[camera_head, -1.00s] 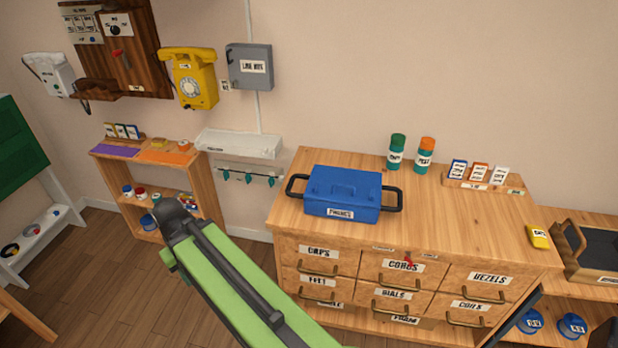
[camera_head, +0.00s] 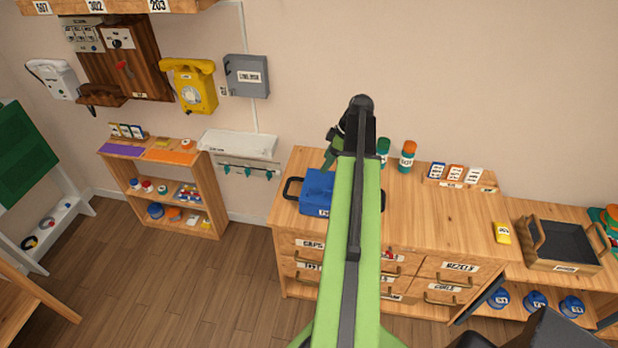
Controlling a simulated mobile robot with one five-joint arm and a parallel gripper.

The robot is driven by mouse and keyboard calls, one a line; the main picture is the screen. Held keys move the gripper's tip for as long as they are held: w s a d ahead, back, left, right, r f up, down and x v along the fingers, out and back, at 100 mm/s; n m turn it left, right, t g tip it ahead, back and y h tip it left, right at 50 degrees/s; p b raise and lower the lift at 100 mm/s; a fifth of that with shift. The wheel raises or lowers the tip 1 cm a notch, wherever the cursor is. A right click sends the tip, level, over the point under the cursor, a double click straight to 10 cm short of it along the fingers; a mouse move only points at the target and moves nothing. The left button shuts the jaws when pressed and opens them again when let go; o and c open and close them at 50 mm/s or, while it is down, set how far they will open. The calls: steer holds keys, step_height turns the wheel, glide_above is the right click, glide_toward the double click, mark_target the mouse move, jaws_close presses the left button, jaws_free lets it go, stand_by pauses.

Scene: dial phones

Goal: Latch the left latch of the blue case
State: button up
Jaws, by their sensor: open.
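The blue case (camera_head: 316,184) sits on the wooden cabinet, with a black loop handle (camera_head: 292,189) at its left side. My green and black arm crosses in front of the case and hides its right half and part of its front label. The left latch cannot be made out at this size. My gripper (camera_head: 331,153) is at the far end of the arm, in the picture just above the case's back edge. It is open and seems empty, and its fingers are small and partly hidden. I cannot tell its height above the case.
The cabinet top (camera_head: 450,215) is clear right of the case. A green bottle (camera_head: 384,152) and an orange-capped bottle (camera_head: 407,156) stand behind, close to my arm. A card rack (camera_head: 458,178), yellow box (camera_head: 503,233) and dark tray (camera_head: 560,243) lie further right.

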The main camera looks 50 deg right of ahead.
steer(key=b, duration=1.6)
glide_toward(309, 190)
steer(key=x, duration=0.7)
steer(key=shift+f, duration=0.4)
steer(key=shift+w+a+f, duration=0.2)
steer(key=shift+w+f, duration=0.1)
